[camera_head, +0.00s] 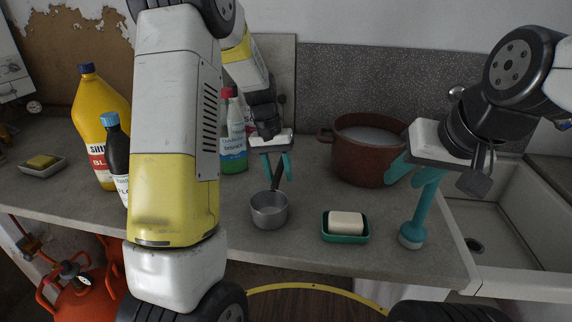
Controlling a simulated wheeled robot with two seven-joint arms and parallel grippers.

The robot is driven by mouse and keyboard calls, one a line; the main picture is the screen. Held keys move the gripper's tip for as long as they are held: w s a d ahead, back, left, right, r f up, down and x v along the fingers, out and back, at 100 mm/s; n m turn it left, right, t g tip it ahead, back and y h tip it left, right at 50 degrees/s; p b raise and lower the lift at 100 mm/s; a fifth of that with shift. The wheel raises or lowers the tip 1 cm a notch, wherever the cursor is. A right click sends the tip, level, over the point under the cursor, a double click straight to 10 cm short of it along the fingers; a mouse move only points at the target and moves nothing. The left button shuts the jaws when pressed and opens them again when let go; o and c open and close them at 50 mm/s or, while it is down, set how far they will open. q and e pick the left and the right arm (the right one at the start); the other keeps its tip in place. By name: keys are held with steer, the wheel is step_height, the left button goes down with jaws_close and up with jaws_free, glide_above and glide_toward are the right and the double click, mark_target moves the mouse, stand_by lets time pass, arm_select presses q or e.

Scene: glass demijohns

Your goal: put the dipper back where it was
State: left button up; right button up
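The dipper (269,210) is a small grey metal pan with a dark handle (277,178) slanting up. It rests on the grey counter near its front edge. My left gripper (277,168) is above it, teal fingers pointing down and apart, one on each side of the upper handle. I see no clear contact with the handle. My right gripper (403,177) is at the right, its teal fingers apart.
A brown pot (364,150) with pale contents stands behind. A soap bar (346,222) lies in a green dish (345,238). Several bottles, including a yellow one (98,118) and a green one (233,150), stand left. A white sink (510,215) is right. My arm hides part of the counter.

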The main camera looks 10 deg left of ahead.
arm_select(q)
steer(key=s+a+r+t, duration=0.1)
steer(key=s+r, duration=0.2)
steer(key=r, duration=0.5)
steer(key=s+a+r+t, duration=0.1)
steer(key=s+a+r, duration=0.1)
steer(key=r, duration=0.7)
steer(key=s+d+t, duration=0.1)
steer(key=s+t, duration=0.3)
steer(key=s, duration=1.4)
steer(key=shift+s+r+t, duration=0.25)
steer(key=shift+r+t, duration=0.05)
steer(key=shift+r, duration=0.1)
